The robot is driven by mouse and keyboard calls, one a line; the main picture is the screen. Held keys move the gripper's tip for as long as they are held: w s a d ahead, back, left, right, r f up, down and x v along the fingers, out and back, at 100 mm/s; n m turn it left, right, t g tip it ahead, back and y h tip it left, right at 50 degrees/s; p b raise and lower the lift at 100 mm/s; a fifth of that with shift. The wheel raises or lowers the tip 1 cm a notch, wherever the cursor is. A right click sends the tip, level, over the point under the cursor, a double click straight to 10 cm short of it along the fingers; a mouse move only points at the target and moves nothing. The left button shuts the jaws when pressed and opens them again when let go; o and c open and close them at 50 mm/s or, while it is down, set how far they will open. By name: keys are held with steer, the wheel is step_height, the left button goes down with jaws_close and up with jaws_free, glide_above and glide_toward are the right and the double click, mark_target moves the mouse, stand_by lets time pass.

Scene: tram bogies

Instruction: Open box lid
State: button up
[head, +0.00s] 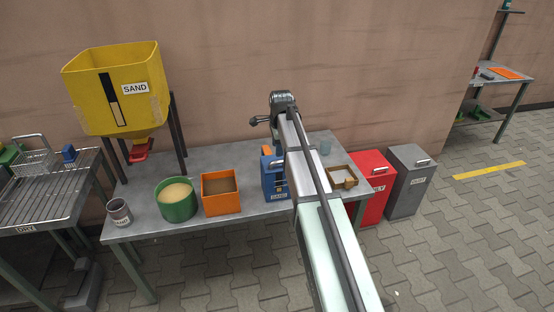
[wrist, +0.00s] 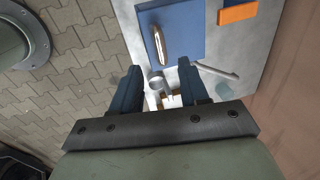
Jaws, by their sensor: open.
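A blue box (head: 274,182) with a label stands on the grey table, partly hidden by my arm in the head view. In the wrist view its flat blue lid (wrist: 187,28) looks shut and carries a metal bar handle (wrist: 160,46). My gripper (wrist: 159,66) is open, its two dark blue fingers apart. In the picture, the fingertips lie just below the lid's edge, and the lower end of the handle lines up between them. I cannot tell the height gap. My gripper's fingers cannot be made out in the head view.
An orange bin (head: 221,192), green pot (head: 176,200) and grey cup (head: 119,212) stand left on the table (head: 150,222). A wooden tray (head: 343,178) and clear cup (head: 325,147) are right of my arm. A yellow hopper (head: 118,88) rises behind; red (head: 373,188) and grey (head: 409,182) bins stand right.

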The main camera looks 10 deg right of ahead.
mark_target(277, 161)
steer(key=f, duration=0.3)
steer(key=w+f, duration=0.1)
steer(key=f, duration=0.3)
steer(key=shift+w+f, duration=0.15)
steer(key=shift+w, duration=0.05)
jaws_close()
stand_by(0.5)
